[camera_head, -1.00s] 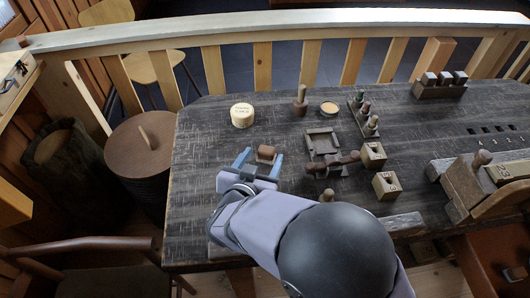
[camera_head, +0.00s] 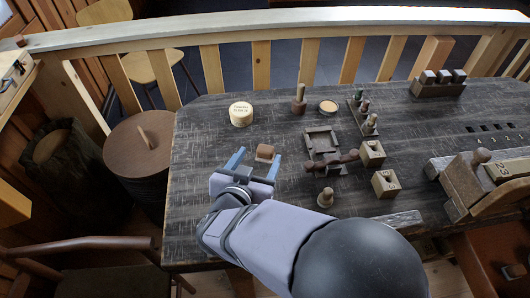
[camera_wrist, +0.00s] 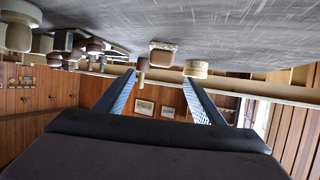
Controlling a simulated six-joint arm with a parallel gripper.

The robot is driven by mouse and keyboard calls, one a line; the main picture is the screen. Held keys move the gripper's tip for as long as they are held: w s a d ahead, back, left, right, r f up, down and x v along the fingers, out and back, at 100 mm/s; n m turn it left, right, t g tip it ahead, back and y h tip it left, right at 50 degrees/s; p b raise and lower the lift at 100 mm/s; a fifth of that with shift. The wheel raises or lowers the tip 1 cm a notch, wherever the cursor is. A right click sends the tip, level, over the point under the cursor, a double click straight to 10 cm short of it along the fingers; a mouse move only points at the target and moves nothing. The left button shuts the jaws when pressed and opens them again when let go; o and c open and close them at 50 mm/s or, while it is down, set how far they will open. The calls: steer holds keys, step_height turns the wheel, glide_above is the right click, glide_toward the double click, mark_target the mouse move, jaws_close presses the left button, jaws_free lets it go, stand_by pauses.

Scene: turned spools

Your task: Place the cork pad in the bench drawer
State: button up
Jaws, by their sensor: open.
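A small brown block (camera_head: 265,152), which looks like the cork pad, lies on the dark bench top. It also shows in the wrist view (camera_wrist: 163,52), where the bench fills the top of the picture. My gripper (camera_head: 255,163) is open and empty, with its blue fingers pointing toward the block. In the head view the block sits just beyond the fingertips, nearer the right one. The wrist view shows both fingers (camera_wrist: 159,78) apart with nothing between them. A reddish-brown open drawer (camera_head: 478,262) shows at the lower right, below the bench edge; its inside is partly cut off.
A pale round labelled disc (camera_head: 241,113) stands beyond the block. A wooden spindle (camera_head: 299,100), a round tin (camera_head: 328,107), a square tray (camera_head: 321,143) and slotted blocks (camera_head: 385,183) stand to the right.

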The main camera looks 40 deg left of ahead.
step_height(320, 180, up, 8)
steer(key=s+a+r+n+g+y, duration=0.2)
steer(key=s+a+g+y, duration=0.2)
steer(key=a, duration=0.5)
steer(key=s+a+r+n+g+y, duration=0.1)
steer(key=s+a+r+g+y, duration=0.2)
steer(key=a, duration=0.5)
steer(key=m+g+h, duration=0.2)
steer(key=m+h, duration=0.1)
steer(key=h, duration=0.7)
glide_above(265, 149)
steer(key=s, duration=0.2)
steer(key=shift+f, duration=5.3)
steer(key=shift+d+p+x, duration=0.1)
steer(key=shift+d+x, duration=0.1)
steer(key=shift+x, duration=0.9)
steer(key=shift+d+p+x, duration=0.15)
steer(key=shift+d+x, duration=0.05)
steer(key=shift+x, duration=0.9)
steer(key=shift+d+p+x, duration=0.1)
steer(key=shift+d+x, duration=0.05)
steer(key=shift+x, duration=0.95)
steer(key=shift+w, duration=0.15)
steer(key=c, duration=1.2)
